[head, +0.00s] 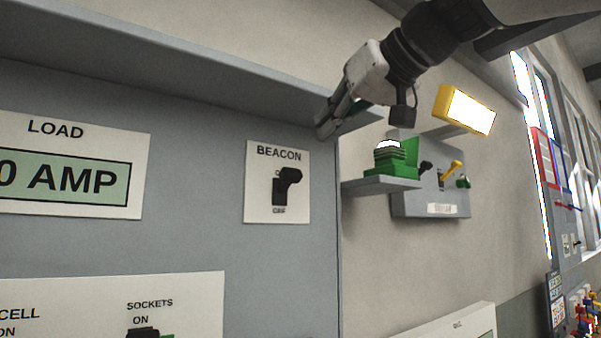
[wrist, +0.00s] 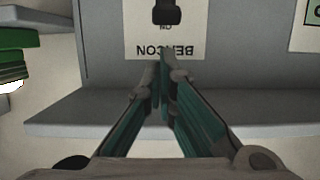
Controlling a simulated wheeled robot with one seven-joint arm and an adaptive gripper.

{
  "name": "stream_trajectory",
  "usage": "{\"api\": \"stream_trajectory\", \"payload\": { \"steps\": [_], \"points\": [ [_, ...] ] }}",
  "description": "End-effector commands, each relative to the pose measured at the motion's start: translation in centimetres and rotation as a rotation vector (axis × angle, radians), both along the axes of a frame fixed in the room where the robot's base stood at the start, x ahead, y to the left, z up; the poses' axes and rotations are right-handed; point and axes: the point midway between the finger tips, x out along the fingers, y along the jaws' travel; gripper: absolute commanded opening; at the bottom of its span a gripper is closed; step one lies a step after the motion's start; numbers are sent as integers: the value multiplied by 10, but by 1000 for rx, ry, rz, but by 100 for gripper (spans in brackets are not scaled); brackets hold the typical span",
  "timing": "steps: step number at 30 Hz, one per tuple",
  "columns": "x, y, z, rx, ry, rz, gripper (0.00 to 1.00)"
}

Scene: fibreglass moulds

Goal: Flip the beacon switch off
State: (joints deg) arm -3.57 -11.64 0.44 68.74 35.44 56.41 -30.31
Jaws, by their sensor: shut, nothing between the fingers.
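The beacon switch (head: 286,186) is a black lever on a white plate (head: 262,212) labelled BEACON, with OFF printed below. Its lever stands out from the plate with its knob toward the upper part, partly covering the upper label. In the wrist view the picture is upside down, and the switch (wrist: 166,12) shows at the top edge, cut off. My gripper (head: 326,128) is shut and empty, above and to the right of the plate, by the overhanging ledge.
A grey ledge (head: 180,62) overhangs the grey panel (head: 200,120) along the top. A SOCKETS switch (head: 143,333) sits lower left. To the right, a green beacon lamp (head: 390,160) stands on a small shelf, with another switch panel (head: 430,200) behind. Space before the plate looks clear.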

Motion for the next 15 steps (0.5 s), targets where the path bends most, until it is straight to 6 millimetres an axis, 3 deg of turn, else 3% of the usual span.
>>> {"api": "stream_trajectory", "payload": {
  "steps": [7,15],
  "points": [
    [14,10,-5,0,5,1,0],
    [51,36,-18,0,5,1,0]
  ]
}}
